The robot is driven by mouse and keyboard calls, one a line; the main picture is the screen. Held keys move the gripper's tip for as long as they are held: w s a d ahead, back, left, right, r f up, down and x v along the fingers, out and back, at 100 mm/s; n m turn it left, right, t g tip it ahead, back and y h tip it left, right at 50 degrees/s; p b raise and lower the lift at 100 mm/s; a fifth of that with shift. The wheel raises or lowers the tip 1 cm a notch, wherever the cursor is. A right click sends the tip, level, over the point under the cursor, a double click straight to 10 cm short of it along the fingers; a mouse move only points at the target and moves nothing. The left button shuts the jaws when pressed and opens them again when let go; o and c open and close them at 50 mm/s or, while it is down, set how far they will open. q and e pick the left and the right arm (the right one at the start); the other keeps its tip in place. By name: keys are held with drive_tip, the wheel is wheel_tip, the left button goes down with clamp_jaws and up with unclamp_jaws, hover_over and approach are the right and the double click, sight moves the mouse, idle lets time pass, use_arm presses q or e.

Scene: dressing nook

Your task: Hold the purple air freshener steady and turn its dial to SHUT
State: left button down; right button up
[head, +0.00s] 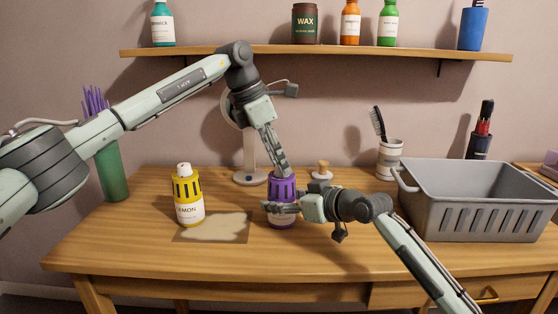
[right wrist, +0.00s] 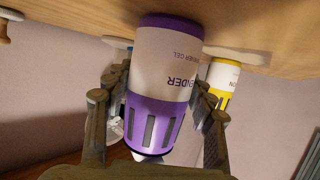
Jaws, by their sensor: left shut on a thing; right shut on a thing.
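The purple air freshener (head: 282,187) stands upright on the wooden table, with a slotted purple upper part and a white labelled body. In the right wrist view the air freshener (right wrist: 165,62) appears upside down, its label partly reading "NDER". My left gripper (head: 282,168) reaches down from above and is shut at its top, on the dial, which the fingers hide in the head view. A small pale tip, probably the dial (right wrist: 150,158), shows in the right wrist view. My right gripper (head: 286,208) comes from the right, shut around the body. The dial's setting is not readable.
A yellow lemon air freshener (head: 188,203) stands left by a pale mat (head: 232,228). Behind are a white round-headed stand (head: 250,176) and a wooden-knobbed item (head: 321,172). A grey bin (head: 480,215) and a brush cup (head: 389,160) stand right. A shelf (head: 240,50) holds bottles above.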

use_arm(q)
drive_tip(key=n+t, duration=0.1)
drive_tip(key=n, duration=0.2)
drive_tip(key=n+t+y, duration=0.1)
drive_tip(key=n, duration=0.2)
drive_tip(key=shift+s+d, duration=0.15)
drive_tip(key=n+y, duration=0.1)
drive_tip(key=n, duration=0.1)
drive_tip(key=n+y, duration=0.1)
drive_tip(key=n, duration=0.2)
drive_tip(key=shift+d+t, duration=0.15)
drive_tip(key=shift+t, duration=0.25)
drive_tip(key=n+y, duration=0.2)
drive_tip(key=n, duration=0.4)
drive_tip(key=shift+d, duration=0.15)
drive_tip(key=n+y, duration=0.1)
drive_tip(key=n, duration=0.2)
drive_tip(key=n+g+y, duration=0.1)
drive_tip(key=n, duration=0.2)
drive_tip(key=shift+y, duration=0.3)
drive_tip(key=c, duration=1.2)
unclamp_jaws()
